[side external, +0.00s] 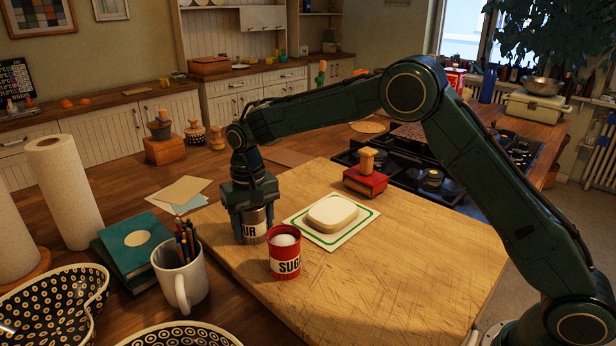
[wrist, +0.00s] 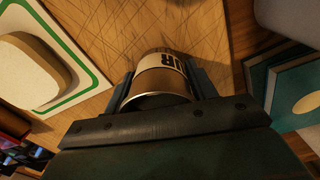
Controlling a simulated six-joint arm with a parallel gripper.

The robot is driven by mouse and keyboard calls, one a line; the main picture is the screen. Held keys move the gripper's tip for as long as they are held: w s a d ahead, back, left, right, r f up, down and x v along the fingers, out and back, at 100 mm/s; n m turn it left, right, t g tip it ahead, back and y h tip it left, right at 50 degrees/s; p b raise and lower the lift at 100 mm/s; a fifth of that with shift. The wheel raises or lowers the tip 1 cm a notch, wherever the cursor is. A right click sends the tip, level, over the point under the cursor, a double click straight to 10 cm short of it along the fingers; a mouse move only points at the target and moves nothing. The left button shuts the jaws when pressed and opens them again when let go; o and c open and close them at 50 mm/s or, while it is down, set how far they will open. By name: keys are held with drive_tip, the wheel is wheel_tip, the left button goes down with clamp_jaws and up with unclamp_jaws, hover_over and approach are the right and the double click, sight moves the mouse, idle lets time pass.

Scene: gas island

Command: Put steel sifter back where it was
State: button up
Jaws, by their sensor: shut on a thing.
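The steel sifter (side external: 254,228), a metal can with a pale label ending in "UR", is between the fingers of my gripper (side external: 251,214). My gripper points down and is shut on it, at the left edge of the wooden board (side external: 390,262). In the wrist view, the sifter (wrist: 160,82) sits between the two fingers, with its metal rim toward the palm. I cannot tell whether its lower end touches the board. Part of the sifter is hidden by the gripper.
A red sugar tin (side external: 285,262) with white contents stands close to the sifter's right. A white block on a green-bordered sheet (side external: 325,240) lies behind it. A pencil mug (side external: 181,275) and teal books (side external: 133,248) are at left. The board's front right is clear.

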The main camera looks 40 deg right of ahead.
drive_tip(key=shift+f, duration=0.1)
drive_tip(key=o, duration=0.9)
wheel_tip(320, 180, up, 12)
drive_tip(key=shift+f, duration=0.25)
drive_tip(key=shift+r, duration=0.4)
drive_tip(key=shift+s+r, duration=0.1)
